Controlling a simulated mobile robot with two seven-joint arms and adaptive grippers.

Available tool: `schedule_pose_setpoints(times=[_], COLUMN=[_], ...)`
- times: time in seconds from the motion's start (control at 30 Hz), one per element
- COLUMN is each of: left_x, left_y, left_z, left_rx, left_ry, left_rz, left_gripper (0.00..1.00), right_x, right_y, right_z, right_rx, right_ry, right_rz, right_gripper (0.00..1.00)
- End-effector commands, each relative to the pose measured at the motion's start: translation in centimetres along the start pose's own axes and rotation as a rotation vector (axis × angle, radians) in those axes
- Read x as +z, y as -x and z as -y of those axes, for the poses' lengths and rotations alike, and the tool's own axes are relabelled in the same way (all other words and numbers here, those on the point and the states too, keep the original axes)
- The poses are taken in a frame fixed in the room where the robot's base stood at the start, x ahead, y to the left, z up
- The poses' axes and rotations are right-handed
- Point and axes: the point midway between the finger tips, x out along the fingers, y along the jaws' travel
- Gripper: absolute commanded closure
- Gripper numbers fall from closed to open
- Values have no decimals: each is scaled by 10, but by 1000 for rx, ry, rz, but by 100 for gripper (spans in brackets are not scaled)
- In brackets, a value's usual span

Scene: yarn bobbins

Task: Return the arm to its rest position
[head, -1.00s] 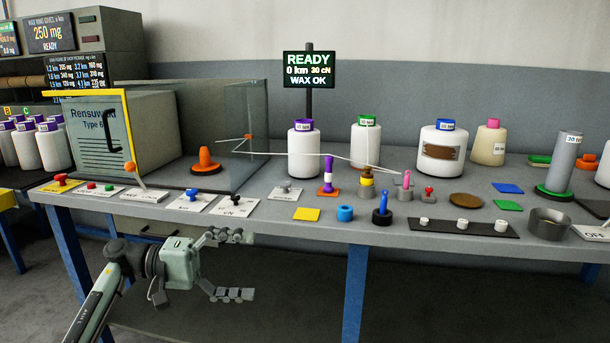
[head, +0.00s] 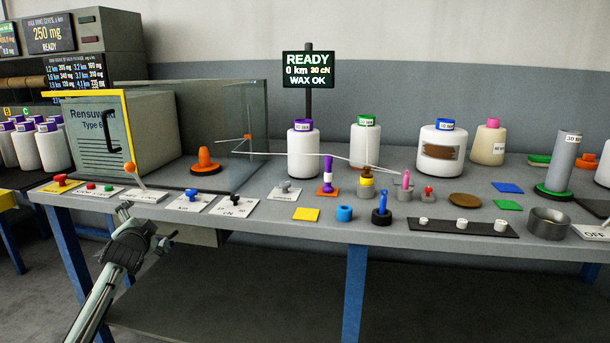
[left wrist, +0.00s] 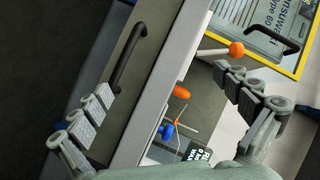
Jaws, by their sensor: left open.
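My left arm comes in from the lower left in the head view. My left gripper (head: 125,209) is in front of the front edge of the grey workbench (head: 330,232), below the white card with the orange-tipped lever (head: 130,168). It points toward the bench. In the left wrist view the left gripper (left wrist: 165,92) has its two fingers wide apart with nothing held between them. Between them show the bench edge, a drawer handle (left wrist: 128,55) and the orange-tipped lever (left wrist: 236,48). My right gripper is in neither view.
The glass-sided tester (head: 115,135) stands at the left of the bench. White cards with knobs line the front edge; bobbins (head: 303,155), coloured pegs and a dark strip (head: 450,224) are farther right. The space in front of the bench, right of my arm, is clear.

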Motion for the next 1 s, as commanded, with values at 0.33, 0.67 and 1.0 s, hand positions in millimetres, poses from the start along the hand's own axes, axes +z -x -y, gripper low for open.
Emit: schedule_pose_setpoints(times=[0.33, 0.67, 1.0], left_x=[86, 168, 274], left_y=[38, 124, 302], left_z=[-117, -255, -395], left_rx=[274, 424, 625], left_ry=[558, 510, 476], left_rz=[398, 523, 721], left_gripper=[0, 0, 0], right_x=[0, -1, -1], right_y=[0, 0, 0], right_z=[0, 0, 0], right_rx=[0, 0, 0], right_ry=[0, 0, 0], right_rz=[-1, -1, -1], right_gripper=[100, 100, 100])
